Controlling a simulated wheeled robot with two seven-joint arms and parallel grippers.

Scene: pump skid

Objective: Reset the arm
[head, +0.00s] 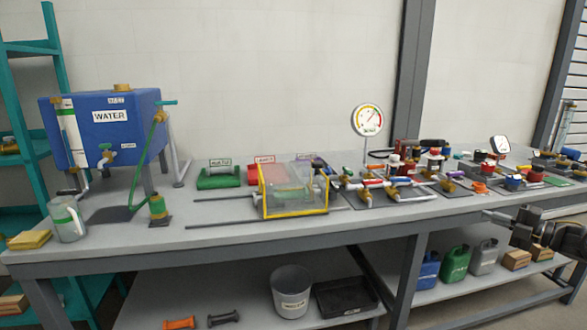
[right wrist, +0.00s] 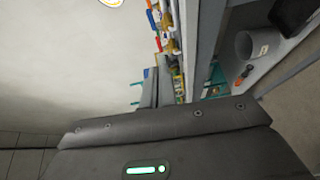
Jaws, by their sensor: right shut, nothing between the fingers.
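My right gripper (head: 490,214) shows at the right edge of the head view, with its dark arm behind it. It is shut and empty, pointing left over the bench's front edge at the right. Nothing is seen touching its fingers. In the right wrist view a dark grey housing of mine (right wrist: 170,145) with a green-lit strip fills the bottom, and the fingertips cannot be made out. My left gripper and left arm are not in view.
The grey bench (head: 120,235) carries a blue water tank (head: 85,130), a yellow-framed clear guard (head: 290,205), a round gauge (head: 367,120) and several valves and pipe fittings. Below stand a grey bucket (head: 291,290) and jerrycans (head: 455,262). The bucket also shows in the right wrist view (right wrist: 244,46).

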